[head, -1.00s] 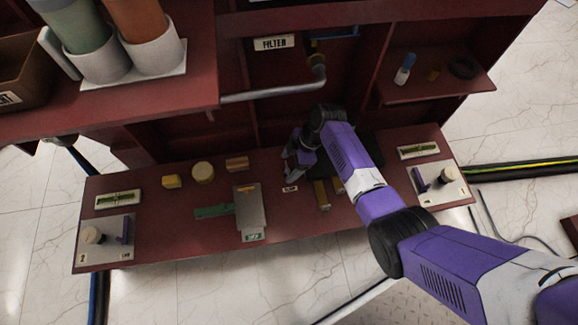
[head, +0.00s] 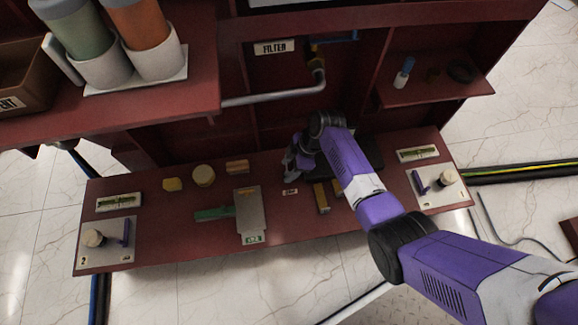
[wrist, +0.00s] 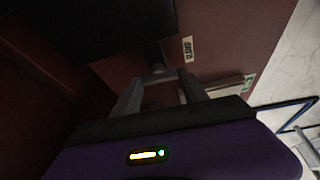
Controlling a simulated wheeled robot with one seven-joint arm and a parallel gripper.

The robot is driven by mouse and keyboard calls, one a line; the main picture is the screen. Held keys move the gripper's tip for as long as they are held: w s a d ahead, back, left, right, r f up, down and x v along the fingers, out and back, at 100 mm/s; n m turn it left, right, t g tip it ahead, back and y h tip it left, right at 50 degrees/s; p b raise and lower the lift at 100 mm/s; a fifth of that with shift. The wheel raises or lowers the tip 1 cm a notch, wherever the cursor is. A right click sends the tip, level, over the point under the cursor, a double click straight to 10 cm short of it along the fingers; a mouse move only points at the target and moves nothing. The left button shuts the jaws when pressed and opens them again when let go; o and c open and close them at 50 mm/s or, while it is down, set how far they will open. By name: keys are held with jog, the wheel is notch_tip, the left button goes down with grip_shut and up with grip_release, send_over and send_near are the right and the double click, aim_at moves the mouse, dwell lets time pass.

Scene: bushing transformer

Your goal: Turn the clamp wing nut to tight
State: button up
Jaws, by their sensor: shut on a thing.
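My gripper (head: 292,163) points down over the red bench, just behind a small white label (head: 290,191). In the wrist view my gripper (wrist: 160,85) has its two grey fingers around a small grey piece (wrist: 158,69), which appears to be the clamp wing nut. The fingers and dim light hide most of it, so its turn angle cannot be told. The same label (wrist: 187,50) lies beside it. A dark block (wrist: 115,22) stands close by; my arm partly covers it in the head view (head: 367,150).
A grey plate with a green strip (head: 250,215) lies left of my gripper. Yellowish blocks (head: 321,197) lie in front of it, partly by my arm. A grey pipe (head: 275,95) runs above and behind. Panels with knobs (head: 107,243) sit at both bench ends.

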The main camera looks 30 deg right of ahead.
jog(key=m+p, duration=0.2)
jog(key=m+t+p, duration=0.1)
jog(key=shift+s+a+r+m+h, duration=0.1)
jog(key=shift+s+r+m+h, duration=0.05)
jog(key=shift+r+m+h, duration=0.2)
jog(key=m+h+p, duration=0.1)
jog(key=m+p, duration=0.1)
jog(key=m+t+p, duration=0.1)
jog(key=m+p, duration=0.1)
jog(key=m, duration=0.1)
jog(key=shift+a+f+m+h, duration=0.1)
jog(key=shift+f+m+h, duration=0.05)
jog(key=shift+m+h, duration=0.15)
jog(key=m+h+p, duration=0.1)
jog(key=m, duration=0.2)
jog(key=shift+a+f+m+t, duration=0.1)
jog(key=shift+m+t, duration=0.15)
jog(key=shift+t, duration=0.15)
jog(key=shift+f+m+h, duration=0.1)
jog(key=shift+m+h, duration=0.95)
jog(key=shift+m, duration=1.15)
jog(key=o, duration=1.4)
jog(key=shift+p, duration=0.35)
